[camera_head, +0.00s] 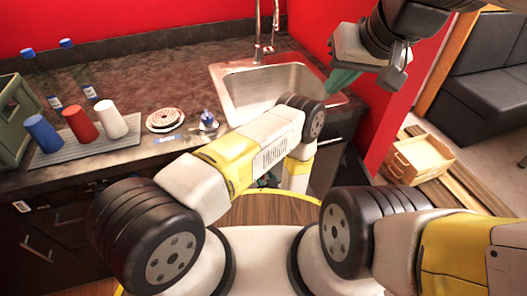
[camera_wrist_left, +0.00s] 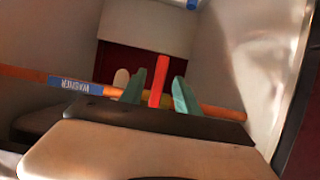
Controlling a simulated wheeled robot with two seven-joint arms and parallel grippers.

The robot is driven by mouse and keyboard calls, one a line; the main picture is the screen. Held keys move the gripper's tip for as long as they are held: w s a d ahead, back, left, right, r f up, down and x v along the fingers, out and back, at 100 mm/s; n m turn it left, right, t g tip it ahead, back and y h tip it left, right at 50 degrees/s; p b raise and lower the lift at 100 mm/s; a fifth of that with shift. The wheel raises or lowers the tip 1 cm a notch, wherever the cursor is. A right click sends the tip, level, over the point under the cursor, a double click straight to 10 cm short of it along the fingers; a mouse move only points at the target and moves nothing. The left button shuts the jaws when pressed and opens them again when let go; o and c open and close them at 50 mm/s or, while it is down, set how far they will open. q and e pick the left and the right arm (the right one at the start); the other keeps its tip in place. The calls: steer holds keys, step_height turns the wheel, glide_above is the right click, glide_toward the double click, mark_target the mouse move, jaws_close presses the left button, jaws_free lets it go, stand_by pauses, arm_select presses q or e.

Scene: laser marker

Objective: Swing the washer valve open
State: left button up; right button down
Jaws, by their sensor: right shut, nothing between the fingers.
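The washer valve's red handle (camera_wrist_left: 158,80) stands upright in the left wrist view, on an orange pipe (camera_wrist_left: 35,75). A blue label (camera_wrist_left: 82,86) on the pipe reads WASHER, upside down. My left gripper (camera_wrist_left: 160,90) has its green fingers apart, one on each side of the handle; whether either touches it is unclear. In the head view my left arm reaches down below the sink, and the valve is hidden there. My right gripper (camera_head: 342,80) is shut and empty, raised at the right of the sink.
The sink (camera_head: 262,88) is set in a dark counter (camera_head: 150,80). Blue, red and white cups stand on a grey mat (camera_head: 95,144) at the left. Cabinet walls flank the pipe. A wooden crate (camera_head: 420,157) lies at the right.

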mark_target(263, 179)
arm_select(q)
steer(key=shift+x, duration=1.65)
steer(key=shift+c, duration=0.5)
jaws_close()
